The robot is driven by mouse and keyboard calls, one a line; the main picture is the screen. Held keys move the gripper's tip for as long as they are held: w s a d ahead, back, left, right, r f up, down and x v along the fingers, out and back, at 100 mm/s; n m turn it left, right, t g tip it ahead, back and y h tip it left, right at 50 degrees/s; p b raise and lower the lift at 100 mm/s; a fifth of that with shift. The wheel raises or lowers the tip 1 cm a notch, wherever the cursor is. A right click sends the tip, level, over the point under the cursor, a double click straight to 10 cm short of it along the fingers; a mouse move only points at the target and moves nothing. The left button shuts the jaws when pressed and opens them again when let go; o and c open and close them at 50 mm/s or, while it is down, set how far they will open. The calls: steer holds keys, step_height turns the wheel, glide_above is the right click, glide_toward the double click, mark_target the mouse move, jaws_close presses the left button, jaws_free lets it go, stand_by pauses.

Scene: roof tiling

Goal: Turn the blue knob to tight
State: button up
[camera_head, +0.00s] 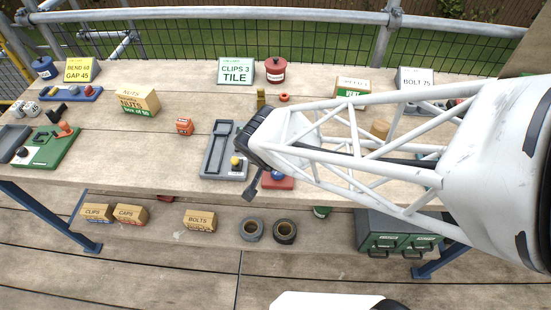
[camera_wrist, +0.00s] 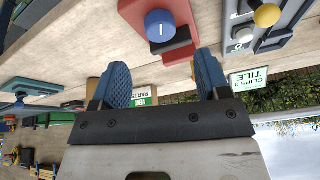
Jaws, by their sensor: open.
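The blue knob (camera_wrist: 160,26) sits on a red base (camera_wrist: 168,50) in the wrist view, with a white line on its top. In the head view the red base (camera_head: 283,184) lies near the bench's front edge, partly behind my arm. My gripper (camera_wrist: 162,72) has its two blue-padded fingers spread wide. The knob lies beyond the fingertips, roughly between their lines, and nothing is held. In the head view a dark finger (camera_head: 252,190) shows just left of the red base. No tight mark can be read.
A grey fixture (camera_head: 212,165) with a yellow ball knob (camera_head: 235,161) stands just left of the red base. Boxes and tape rolls (camera_head: 284,232) sit on the lower shelf.

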steer(key=shift+w+d, duration=0.1)
steer(key=shift+w, duration=0.05)
steer(key=shift+w+r+n+g, duration=0.15)
steer(key=shift+w+n+g, duration=0.7)
steer(key=shift+g, duration=0.3)
steer(key=shift+w+r+n+g, duration=0.1)
steer(key=shift+w+n+g, duration=0.7)
steer(key=shift+g, duration=0.35)
steer(key=shift+s, duration=0.1)
steer(key=shift+f, duration=0.1)
steer(key=shift+d+f, duration=0.15)
steer(key=shift+f, duration=3.65)
